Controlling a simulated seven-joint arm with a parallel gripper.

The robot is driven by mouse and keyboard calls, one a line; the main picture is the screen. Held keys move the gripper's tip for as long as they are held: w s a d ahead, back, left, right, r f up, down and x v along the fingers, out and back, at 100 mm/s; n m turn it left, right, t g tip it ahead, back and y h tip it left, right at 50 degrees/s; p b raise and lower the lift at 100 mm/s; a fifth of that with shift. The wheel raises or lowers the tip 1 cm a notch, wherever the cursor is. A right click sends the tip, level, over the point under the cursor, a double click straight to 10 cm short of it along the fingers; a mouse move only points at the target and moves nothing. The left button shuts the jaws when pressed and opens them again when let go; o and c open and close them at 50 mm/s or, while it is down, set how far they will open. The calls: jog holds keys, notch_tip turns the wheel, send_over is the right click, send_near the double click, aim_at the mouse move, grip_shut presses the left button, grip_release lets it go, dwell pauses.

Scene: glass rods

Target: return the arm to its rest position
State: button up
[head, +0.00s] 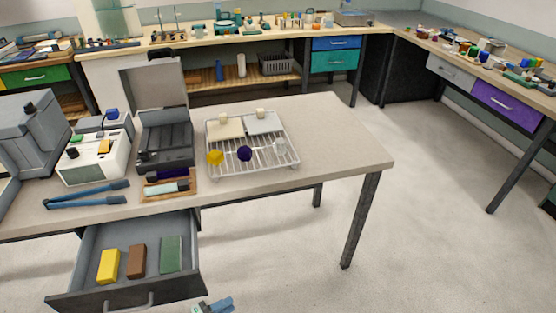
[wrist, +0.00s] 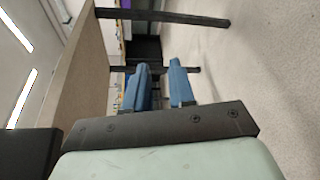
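My gripper (head: 218,306) shows only in part at the bottom edge of the head view, just right of the open drawer's front and below the table top. In the wrist view my gripper (wrist: 160,76) has two blue fingers with a gap between them and nothing held. The rest of my arm is out of the head view. The wrist view looks along the side of the table (wrist: 75,70), whose edge runs up the left, with floor to the right.
The open grey drawer (head: 125,305) holds yellow, brown and green blocks. On the table (head: 335,150) are a wire rack (head: 270,168), an open dark case (head: 165,140), a white device (head: 92,160) and blue tongs (head: 88,195). The floor at right is clear.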

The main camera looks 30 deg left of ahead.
jog(key=w+d+f+m+g+h, duration=0.1)
jog(key=w+d+f+m+g, duration=0.25)
jog(key=d, duration=0.65)
jog(key=w+d+f+g+h, duration=0.2)
jog(key=w+d+f+g, duration=0.15)
jog(key=w+d, duration=0.45)
jog(key=w+d+f+m+g+h, duration=0.1)
jog(key=w+d+f+g, duration=0.25)
jog(key=d, duration=0.85)
jog(key=s+d+f+m+g+y, duration=0.1)
jog(key=s+d+m+g+y, duration=0.4)
jog(key=d, duration=0.7)
jog(key=s+d+f+m+g+y, duration=0.2)
jog(key=s+d+m+g+y, duration=0.4)
jog(key=s+d, duration=0.3)
jog(key=shift+d+f+m, duration=0.2)
jog(key=shift+d+m, duration=0.15)
jog(key=shift+d, duration=1.05)
